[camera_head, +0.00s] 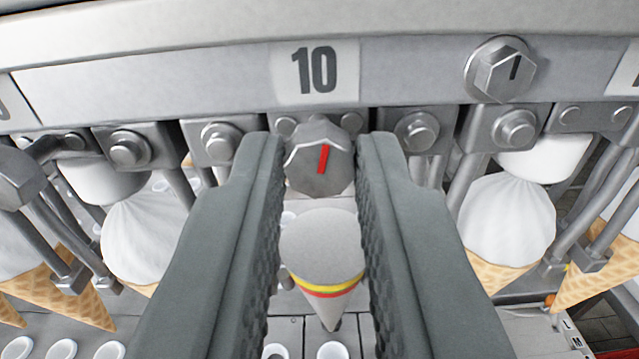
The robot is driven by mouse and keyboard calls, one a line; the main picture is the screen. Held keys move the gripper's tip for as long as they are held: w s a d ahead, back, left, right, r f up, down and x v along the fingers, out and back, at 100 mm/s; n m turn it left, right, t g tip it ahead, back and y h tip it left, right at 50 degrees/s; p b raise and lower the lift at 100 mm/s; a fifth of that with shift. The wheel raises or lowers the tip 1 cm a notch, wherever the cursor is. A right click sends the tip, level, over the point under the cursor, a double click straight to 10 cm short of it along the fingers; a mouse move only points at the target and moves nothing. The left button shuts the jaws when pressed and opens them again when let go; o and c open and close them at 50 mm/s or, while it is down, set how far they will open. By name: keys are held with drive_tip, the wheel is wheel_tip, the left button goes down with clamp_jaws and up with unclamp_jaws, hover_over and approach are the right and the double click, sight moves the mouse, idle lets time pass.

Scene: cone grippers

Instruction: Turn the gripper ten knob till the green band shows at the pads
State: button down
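The gripper ten knob (307,172), a grey faceted knob with a red mark tilted slightly right of upright, sits below the "10" label (314,70). My gripper (320,150) has one grey finger on each side of the knob, their tips beside it. The knob almost fills the gap, and I cannot tell whether the pads press on it. Below the knob, between the fingers, a grey cone (318,245) points down. It carries a yellow band above a red band (330,292). The pads around this cone are hidden by my fingers.
White-topped waffle cones (508,222) hang at left (150,235) and right, close to my fingers. A hex knob with a black mark (500,69) sits upper right on the panel. Bolted brackets (128,148) and rods crowd both sides. White round cups (62,349) lie below.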

drive_tip(key=shift+n, duration=1.2)
drive_tip(key=c, duration=1.3)
unclamp_jaws()
drive_tip(key=s, duration=1.7)
drive_tip(key=shift+s+a, duration=0.15)
drive_tip(key=shift+s, duration=0.05)
